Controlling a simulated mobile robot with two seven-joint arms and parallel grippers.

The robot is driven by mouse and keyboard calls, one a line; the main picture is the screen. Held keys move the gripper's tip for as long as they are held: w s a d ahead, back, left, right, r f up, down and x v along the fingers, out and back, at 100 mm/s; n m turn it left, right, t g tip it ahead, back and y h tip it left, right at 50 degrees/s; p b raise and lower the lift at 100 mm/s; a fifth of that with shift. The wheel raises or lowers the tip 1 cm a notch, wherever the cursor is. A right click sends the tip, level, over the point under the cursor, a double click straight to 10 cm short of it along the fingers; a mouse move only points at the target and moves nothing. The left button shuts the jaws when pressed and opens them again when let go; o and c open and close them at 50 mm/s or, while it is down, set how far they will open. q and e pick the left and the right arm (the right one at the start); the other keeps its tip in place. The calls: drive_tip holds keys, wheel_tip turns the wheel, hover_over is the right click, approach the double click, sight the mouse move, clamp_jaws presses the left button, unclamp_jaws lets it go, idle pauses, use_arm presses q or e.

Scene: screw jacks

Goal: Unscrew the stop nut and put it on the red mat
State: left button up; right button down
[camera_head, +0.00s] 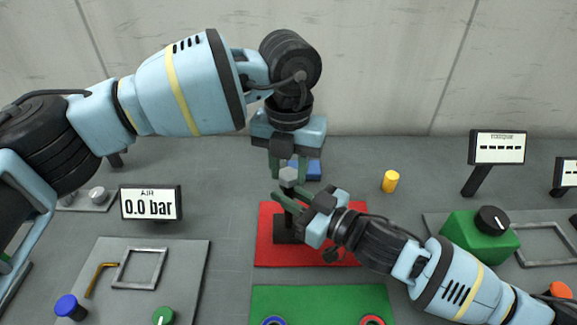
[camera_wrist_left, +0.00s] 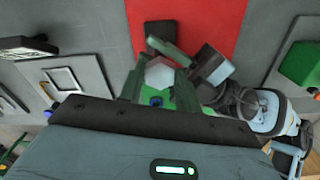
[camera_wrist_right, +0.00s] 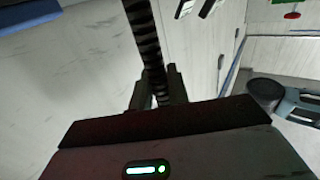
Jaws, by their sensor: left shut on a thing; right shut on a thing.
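The pale grey hexagonal stop nut (camera_head: 289,174) is at the top of a dark upright threaded spindle, which shows in the right wrist view (camera_wrist_right: 147,45). My left gripper (camera_head: 289,167) reaches down from above and is shut on the nut; the left wrist view shows the nut (camera_wrist_left: 159,73) between its fingers. My right gripper (camera_head: 291,200) comes in from the right, just below, and is shut on the spindle. The jack's black base (camera_head: 287,231) is on the red mat (camera_head: 340,220). How far the nut is threaded on is hidden.
A green mat (camera_head: 320,300) lies in front, with blue and red rings at its near edge. A blue block (camera_head: 313,170) and a yellow cylinder (camera_head: 390,181) stand behind. A green box with a black knob (camera_head: 480,238) is at right. An air display (camera_head: 150,203) is at left.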

use_arm(q)
drive_tip(key=n, duration=1.9)
drive_tip(key=shift+r+n, duration=0.1)
drive_tip(key=shift+n, duration=0.2)
drive_tip(key=n, duration=0.2)
drive_tip(key=shift+s+d+n, duration=0.1)
drive_tip(key=shift+d+n, duration=0.25)
drive_tip(key=shift+n, duration=0.05)
drive_tip(key=shift+a+n, duration=0.25)
drive_tip(key=shift+n, duration=0.75)
drive_tip(key=o, duration=1)
drive_tip(key=shift+o, duration=0.2)
drive_tip(key=shift+a, duration=0.1)
